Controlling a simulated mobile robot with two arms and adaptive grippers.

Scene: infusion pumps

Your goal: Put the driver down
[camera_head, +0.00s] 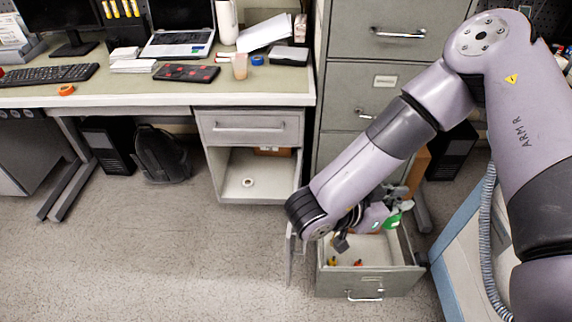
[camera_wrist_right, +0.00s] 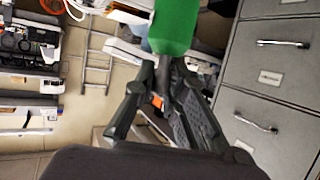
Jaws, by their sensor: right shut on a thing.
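The driver has a green handle (camera_head: 393,221) and shows partly behind my right gripper (camera_head: 384,210) in the head view. In the right wrist view the green driver (camera_wrist_right: 174,28) stands up between the fingers of my right gripper (camera_wrist_right: 168,82), which is shut on it. The rest of the driver is hidden by the fingers. The gripper is over the open bottom drawer (camera_head: 370,283) of the filing cabinet. My left gripper is not in view.
Small coloured items (camera_head: 333,261) lie in the drawer. The grey filing cabinet (camera_head: 345,90) stands behind it. A desk (camera_head: 130,95) with a laptop (camera_head: 180,40) and keyboards is at the left. Floor at left is clear.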

